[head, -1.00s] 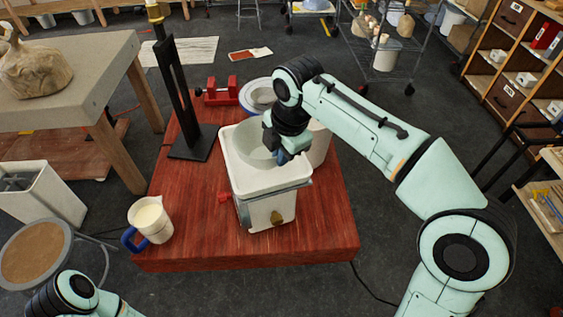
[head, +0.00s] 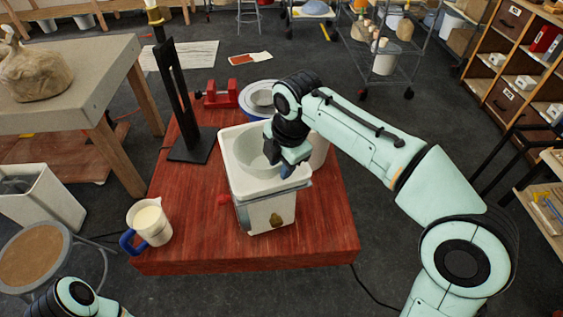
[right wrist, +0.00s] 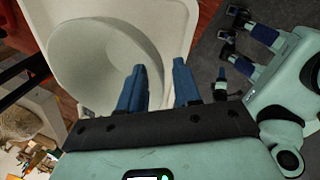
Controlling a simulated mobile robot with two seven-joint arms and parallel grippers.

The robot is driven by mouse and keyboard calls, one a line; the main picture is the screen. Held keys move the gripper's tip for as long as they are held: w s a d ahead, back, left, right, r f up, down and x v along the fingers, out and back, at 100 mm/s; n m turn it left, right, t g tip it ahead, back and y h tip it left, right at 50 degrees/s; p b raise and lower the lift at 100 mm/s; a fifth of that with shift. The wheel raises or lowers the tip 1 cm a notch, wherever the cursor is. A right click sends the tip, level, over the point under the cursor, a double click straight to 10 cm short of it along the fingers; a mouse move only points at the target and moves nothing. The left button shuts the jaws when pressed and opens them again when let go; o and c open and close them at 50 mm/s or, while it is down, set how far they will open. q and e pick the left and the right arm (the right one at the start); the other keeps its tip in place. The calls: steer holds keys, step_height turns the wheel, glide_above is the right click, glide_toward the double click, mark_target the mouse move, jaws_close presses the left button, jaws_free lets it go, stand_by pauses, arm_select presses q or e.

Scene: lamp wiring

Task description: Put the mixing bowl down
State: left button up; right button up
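The pale mixing bowl (head: 250,155) sits in the top of a white square-topped box (head: 266,212) on the red table. It also fills the upper left of the right wrist view (right wrist: 85,50). My right gripper (head: 287,168) is at the bowl's right side, over the box's rim. In the right wrist view my right gripper (right wrist: 160,78) has its two blue fingers apart, with the left one overlapping the bowl's edge; I see nothing clamped between them. My left gripper (right wrist: 252,50) shows in the right wrist view with its fingers apart and empty.
On the red table (head: 190,245) stand a white jug with a blue handle (head: 151,222), a black upright stand (head: 183,110), a red clamp-like piece (head: 221,95) and a grey dish (head: 258,97). The table's front right corner is clear. A grey-topped bench (head: 75,85) is at left.

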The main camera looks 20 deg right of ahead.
arm_select(q)
steer(key=shift+t, duration=0.3)
steer(key=w+r+p, duration=0.2)
steer(key=w+r, duration=0.1)
steer(key=shift+w+r+p, duration=0.25)
steer(key=shift+r+p, duration=0.1)
arm_select(e)
steer(key=v, duration=1.2)
arm_select(q)
steer(key=shift+s, duration=0.1)
arm_select(e)
steer(key=shift+f, duration=0.15)
